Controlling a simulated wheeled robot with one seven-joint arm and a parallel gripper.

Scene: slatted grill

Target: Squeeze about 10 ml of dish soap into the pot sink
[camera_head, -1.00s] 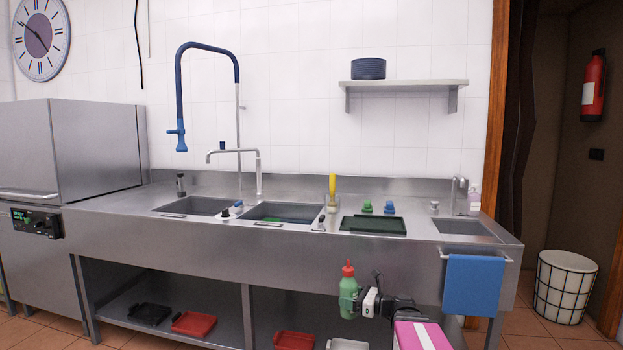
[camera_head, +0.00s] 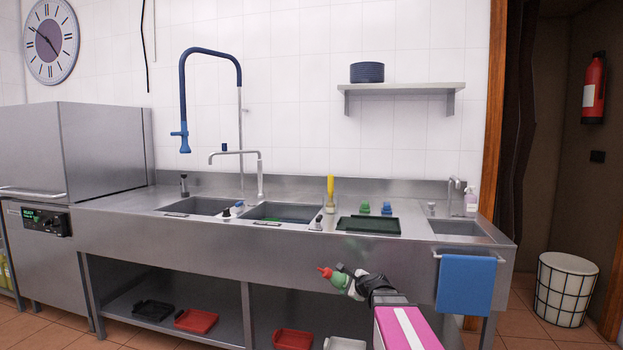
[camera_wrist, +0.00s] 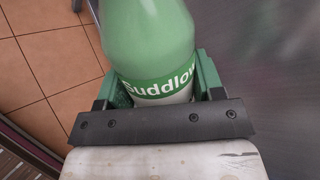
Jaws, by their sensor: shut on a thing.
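A green soap bottle with a red cap (camera_head: 338,278) is held by my gripper (camera_head: 352,286) in front of the sink unit. The bottle is tilted, its red tip pointing up and left. In the wrist view the bottle (camera_wrist: 150,40) fills the space between my gripper's green fingers (camera_wrist: 163,88), with part of a white label reading "Suddlow" showing. Two sink basins are set in the steel counter: a left basin (camera_head: 200,207) and a middle basin (camera_head: 285,213). No label shows which is the pot sink. The bottle is below the counter top and outside both basins.
A dark green tray (camera_head: 368,225) lies on the counter, with a yellow-handled brush (camera_head: 331,190) beside it. A small hand basin (camera_head: 458,228) and blue towel (camera_head: 466,284) are at the right. A tall spray hose (camera_head: 212,52) and a tap (camera_head: 236,153) rise behind the basins.

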